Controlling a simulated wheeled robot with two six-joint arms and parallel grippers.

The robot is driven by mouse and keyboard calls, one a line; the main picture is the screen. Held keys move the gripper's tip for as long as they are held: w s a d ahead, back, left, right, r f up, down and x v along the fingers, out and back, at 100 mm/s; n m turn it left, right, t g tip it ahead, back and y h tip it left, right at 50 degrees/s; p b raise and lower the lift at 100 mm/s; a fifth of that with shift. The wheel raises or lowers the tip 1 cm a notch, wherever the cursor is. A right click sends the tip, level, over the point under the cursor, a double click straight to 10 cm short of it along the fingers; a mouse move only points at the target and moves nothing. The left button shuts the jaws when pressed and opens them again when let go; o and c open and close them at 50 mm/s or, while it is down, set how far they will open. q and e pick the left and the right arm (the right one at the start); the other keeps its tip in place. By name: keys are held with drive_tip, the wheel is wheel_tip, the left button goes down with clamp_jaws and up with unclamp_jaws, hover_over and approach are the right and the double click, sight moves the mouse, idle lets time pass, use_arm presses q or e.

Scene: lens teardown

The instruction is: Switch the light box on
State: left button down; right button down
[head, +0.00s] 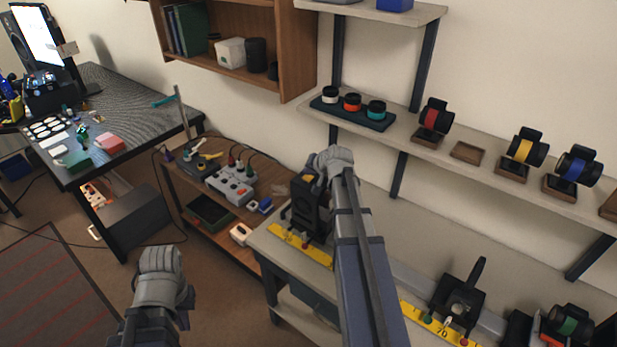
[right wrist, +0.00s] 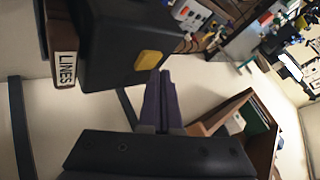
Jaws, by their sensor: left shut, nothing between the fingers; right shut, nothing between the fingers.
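A black box (head: 307,208), which looks like the light box, stands upright on the bench at the end of a yellow scale strip. In the right wrist view, the black box (right wrist: 125,40) has a yellow button (right wrist: 149,60) on one face and a plate marked "LINES" (right wrist: 66,68) beside it. I cannot tell whether it is lit. My right gripper (right wrist: 160,82) is shut and empty, its tips close to the yellow button; contact is unclear. In the head view its wrist is beside the box and hides part of it. My left gripper (head: 160,265) is shut and empty, low over the floor.
A wooden trolley (head: 205,225) with a grey control unit (head: 231,186) and cables stands left of the bench. A wall shelf (head: 470,165) with several lenses runs above the bench. A black stand (head: 459,300) sits further right on the bench. A dark table (head: 130,110) is at the left.

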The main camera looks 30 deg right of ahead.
sight(309, 179)
idle(0.5)
drive_tip(key=shift+f+b, duration=0.45)
drive_tip(key=shift+b, duration=0.05)
drive_tip(key=shift+r, duration=0.15)
drive_tip(key=shift+r+p, duration=0.35)
drive_tip(key=shift+p, duration=0.15)
wheel_tip(309, 179, up, 6)
drive_tip(key=p, duration=0.6)
